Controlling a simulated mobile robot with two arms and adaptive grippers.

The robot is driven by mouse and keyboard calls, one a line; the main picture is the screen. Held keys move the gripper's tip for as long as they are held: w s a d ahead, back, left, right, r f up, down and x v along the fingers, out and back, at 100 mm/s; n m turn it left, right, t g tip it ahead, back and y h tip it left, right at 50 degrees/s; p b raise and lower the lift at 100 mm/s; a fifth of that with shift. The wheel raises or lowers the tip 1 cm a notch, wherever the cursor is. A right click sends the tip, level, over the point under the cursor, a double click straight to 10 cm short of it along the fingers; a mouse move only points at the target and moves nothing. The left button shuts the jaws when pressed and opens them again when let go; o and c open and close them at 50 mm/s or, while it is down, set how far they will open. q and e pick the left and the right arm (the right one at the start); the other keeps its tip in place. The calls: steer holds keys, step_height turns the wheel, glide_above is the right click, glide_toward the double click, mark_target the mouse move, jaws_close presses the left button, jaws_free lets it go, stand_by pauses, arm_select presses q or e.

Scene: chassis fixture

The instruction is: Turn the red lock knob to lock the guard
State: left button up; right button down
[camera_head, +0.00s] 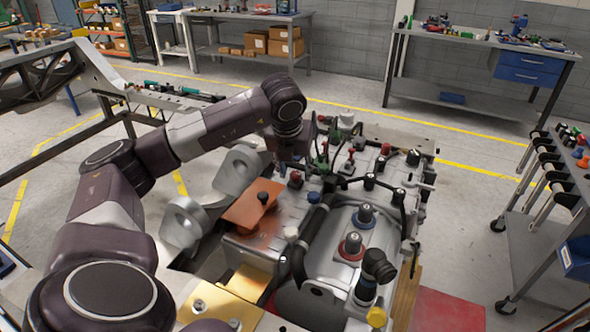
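The chassis fixture (330,252) is a grey metal block crowded with knobs, hoses and fittings. A small red knob (296,177) stands on its upper left part, beside a copper-coloured plate (248,212) with a black knob on it. Another red knob (385,149) sits at the far right of the block; I cannot tell for certain which is the lock knob or which part is the guard. My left gripper (293,158) points down just above the nearer red knob. Its fingers are small and dark, and whether they touch the knob is unclear. My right gripper is out of view.
Green-topped fittings (322,163) and black hoses (312,232) crowd close to the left gripper.

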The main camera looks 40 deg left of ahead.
arm_select(q)
jaws_close()
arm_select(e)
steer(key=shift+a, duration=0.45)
